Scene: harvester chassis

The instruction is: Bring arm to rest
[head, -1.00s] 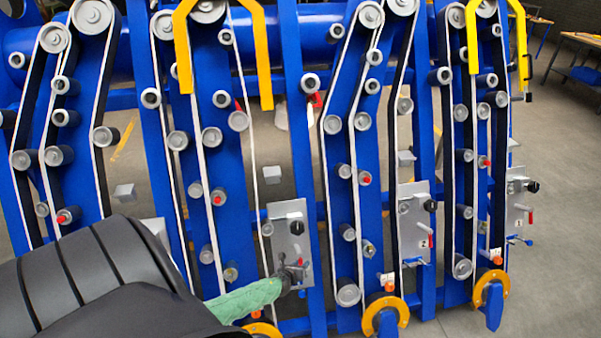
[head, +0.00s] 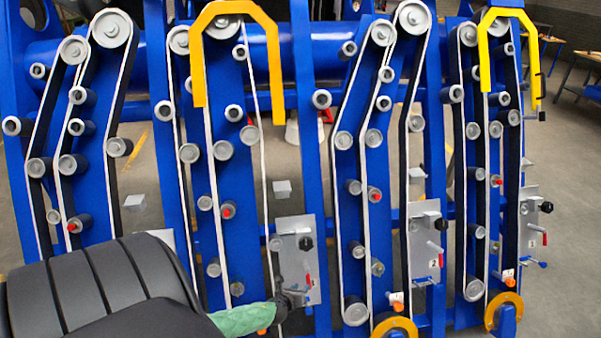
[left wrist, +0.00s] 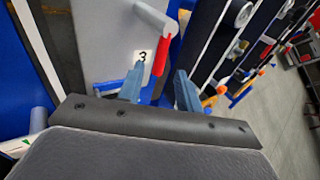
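My left gripper (head: 296,298) is at the lower part of a grey control panel (head: 298,258) on the blue chassis. The panel has a black knob (head: 305,243) and a small red-handled lever (head: 308,281). In the left wrist view, the two blue-grey fingertips (left wrist: 160,88) stand apart with nothing clearly held between them. The red handle (left wrist: 161,54) and a label "3" (left wrist: 142,57) show just beyond the fingers. Whether a finger touches the panel, I cannot tell. My right gripper is in neither view.
The blue harvester chassis (head: 435,130) with belts and rollers fills most of the head view. Yellow hoop guards (head: 240,10) stick out at the top. Further panels (head: 424,240) with levers stand to the right. Bare floor (head: 565,230) lies at the far right.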

